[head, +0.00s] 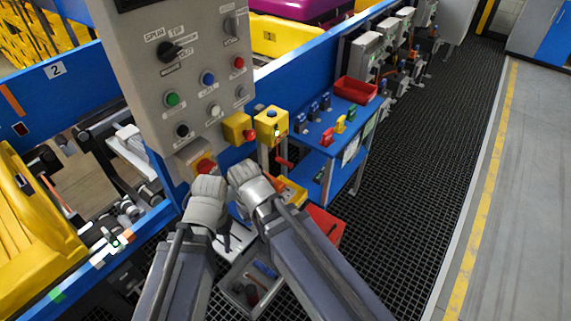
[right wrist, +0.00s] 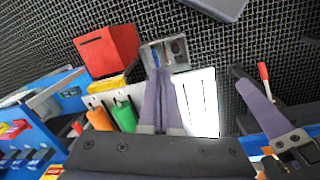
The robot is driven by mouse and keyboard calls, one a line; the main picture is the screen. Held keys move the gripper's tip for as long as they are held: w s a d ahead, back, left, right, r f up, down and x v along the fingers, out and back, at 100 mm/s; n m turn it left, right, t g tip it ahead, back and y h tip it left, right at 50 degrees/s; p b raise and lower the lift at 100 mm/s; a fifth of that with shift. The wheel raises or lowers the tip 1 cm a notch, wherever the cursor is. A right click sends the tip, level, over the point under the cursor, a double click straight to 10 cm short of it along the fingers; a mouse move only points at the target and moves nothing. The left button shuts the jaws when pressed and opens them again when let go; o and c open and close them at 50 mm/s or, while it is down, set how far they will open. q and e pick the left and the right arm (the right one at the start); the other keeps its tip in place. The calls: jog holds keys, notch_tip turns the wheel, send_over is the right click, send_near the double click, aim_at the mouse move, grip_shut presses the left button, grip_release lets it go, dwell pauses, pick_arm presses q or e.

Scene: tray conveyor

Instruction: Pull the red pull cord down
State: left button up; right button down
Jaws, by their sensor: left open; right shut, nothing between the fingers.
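I cannot clearly make out the red pull cord. A small red handle (head: 284,162) shows below the yellow button box (head: 271,125), beside the grey control panel (head: 190,75); I cannot tell if it is the cord. My left gripper (head: 207,190) is just below the panel, its fingers mostly hidden in the head view. In the right wrist view its open fingers (right wrist: 252,82) are at the right, near a thin rod with a red end (right wrist: 264,71). My right gripper (head: 247,180) is close beside the left one. Its fingers (right wrist: 161,76) are together and empty.
A red bin (head: 327,226) and a grey bin (head: 242,291) with tools are below my grippers. A blue bench (head: 345,125) with small parts and a red tray (head: 356,90) stands to the right. Conveyor with yellow tray (head: 35,215) is left. The dark grated floor (head: 430,170) is clear.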

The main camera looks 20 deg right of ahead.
jog(key=w+d+f+m, duration=0.1)
jog(key=w, duration=0.4)
jog(key=w+d+b, duration=0.1)
jog(key=w+d, duration=0.1)
jog(key=w, duration=0.4)
jog(key=w+d+f+m+t+b, duration=0.1)
jog(key=w, duration=0.4)
jog(key=shift+w+d+f+m+y, duration=0.2)
jog(key=shift+w+f+m+y, duration=0.05)
jog(key=shift+f+m+y, duration=0.05)
jog(key=w+d+f+m+t+b, duration=0.1)
jog(key=w+d+m+t+b, duration=0.1)
jog(key=w+d, duration=1)
jog(key=w+m, duration=0.1)
jog(key=w, duration=0.3)
jog(key=shift+f, duration=0.2)
jog(key=shift+f, duration=0.15)
